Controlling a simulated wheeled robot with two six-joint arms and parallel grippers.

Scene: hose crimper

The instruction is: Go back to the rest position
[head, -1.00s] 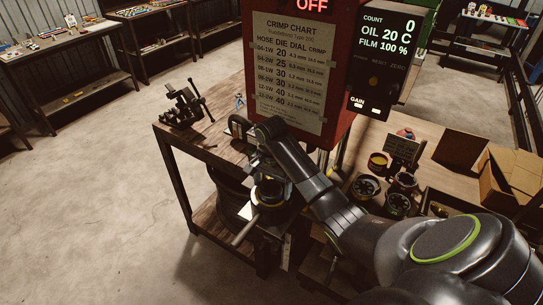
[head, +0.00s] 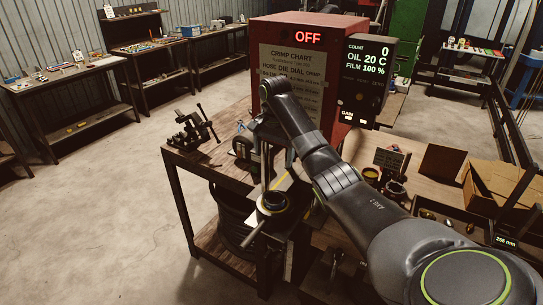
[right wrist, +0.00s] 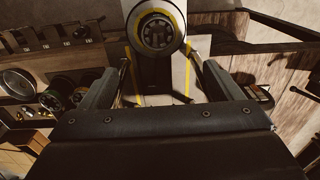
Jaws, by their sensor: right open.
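The red hose crimper (head: 348,28) stands on the wooden bench, its display reading OFF and a crimp chart (head: 285,75) on its front. My right arm reaches up in front of it. My right gripper (head: 267,172) points down, open and empty, above a round black and yellow part (head: 272,202) at the bench front. In the right wrist view the two fingers of the gripper (right wrist: 162,72) are wide apart with nothing between them. The round part (right wrist: 158,31) lies beyond the fingertips there. My left gripper is not in view.
A black vise (head: 192,130) stands on the bench's left end. Dies (head: 395,188) and an open cardboard box (head: 495,185) are to the right, partly behind my arm. A counter display (head: 366,75) is beside the crimper. The floor (head: 110,220) at left is clear.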

